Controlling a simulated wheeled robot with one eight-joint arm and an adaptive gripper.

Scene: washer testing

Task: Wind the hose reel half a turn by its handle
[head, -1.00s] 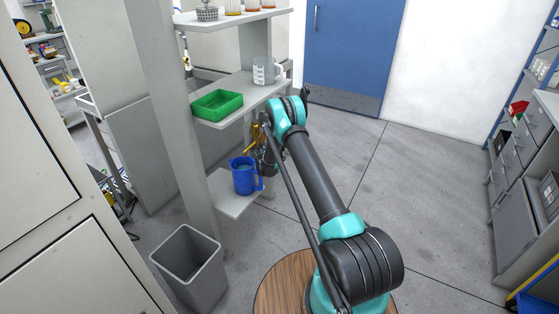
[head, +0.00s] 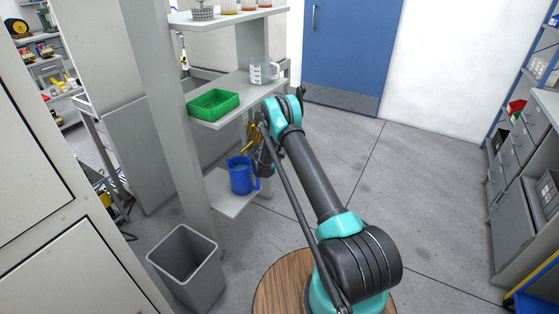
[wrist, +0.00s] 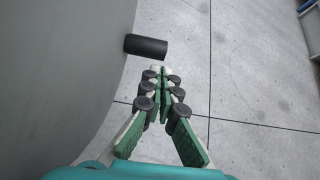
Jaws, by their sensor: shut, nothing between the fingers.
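In the wrist view, a short black cylinder (wrist: 145,45), which looks like the reel's handle, sticks out to the right from a large smooth grey surface (wrist: 60,60) with a curved edge. That surface fills the left side; I cannot tell for sure that it is the reel. My gripper (wrist: 160,72) is shut and empty, its green-padded fingers together. The fingertips appear just below the cylinder in the picture, apart from it. In the head view my gripper (head: 262,160) is small and partly hidden by my arm, near a yellow piece (head: 253,137). The whole reel is not recognisable there.
A shelf unit (head: 172,140) holds a green tray (head: 214,104), a clear jug (head: 263,71) and, lower down, a blue jug (head: 241,176) close to my gripper. A grey bin (head: 187,268) stands on the floor. Open floor (head: 420,190) lies to the right.

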